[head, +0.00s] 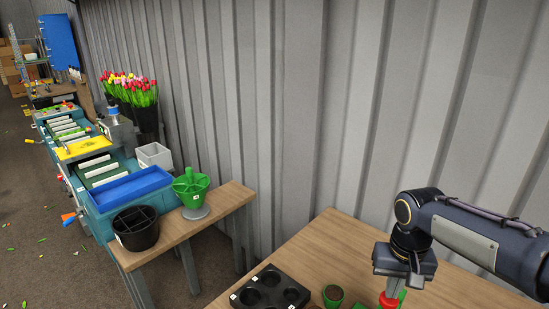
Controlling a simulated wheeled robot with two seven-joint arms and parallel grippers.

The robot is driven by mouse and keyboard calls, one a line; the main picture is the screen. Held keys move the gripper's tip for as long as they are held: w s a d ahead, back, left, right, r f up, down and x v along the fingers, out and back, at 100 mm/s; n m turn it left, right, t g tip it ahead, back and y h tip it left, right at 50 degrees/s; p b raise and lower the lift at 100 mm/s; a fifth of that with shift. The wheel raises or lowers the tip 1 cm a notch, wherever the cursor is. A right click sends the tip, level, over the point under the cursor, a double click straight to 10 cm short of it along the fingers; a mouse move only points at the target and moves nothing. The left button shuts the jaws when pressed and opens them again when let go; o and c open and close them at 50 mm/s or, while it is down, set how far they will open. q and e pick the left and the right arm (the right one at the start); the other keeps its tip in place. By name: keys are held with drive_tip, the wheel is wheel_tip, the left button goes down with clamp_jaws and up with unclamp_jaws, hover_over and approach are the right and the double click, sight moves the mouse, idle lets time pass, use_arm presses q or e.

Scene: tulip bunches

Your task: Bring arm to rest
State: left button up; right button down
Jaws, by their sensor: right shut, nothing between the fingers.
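My right arm (475,235) comes in from the right edge above the near wooden table. Its right gripper (415,284) points down over the table and is shut and empty. A red object (388,300) and a green piece (402,296) show just left of the fingers, at the bottom edge. I cannot tell whether the gripper touches them. My left arm and gripper are not in view.
A black tray with round wells (270,290) and a small green pot (333,294) sit left of the gripper. A grey corrugated wall (330,100) stands close behind. A second table holds a black divided bucket (136,228) and a green holder (191,187). Tulips (130,90) stand farther back.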

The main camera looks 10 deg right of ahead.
drive_tip(key=s+a+n+t+y, duration=0.2)
drive_tip(key=s+a+t, duration=0.3)
drive_tip(key=s+a, duration=0.5)
drive_tip(key=s+y, duration=0.1)
drive_tip(key=s, duration=0.2)
drive_tip(key=shift+s+a+n+t+y, duration=0.3)
drive_tip(key=shift+s+a+y, duration=0.05)
drive_tip(key=shift+s+y, duration=0.05)
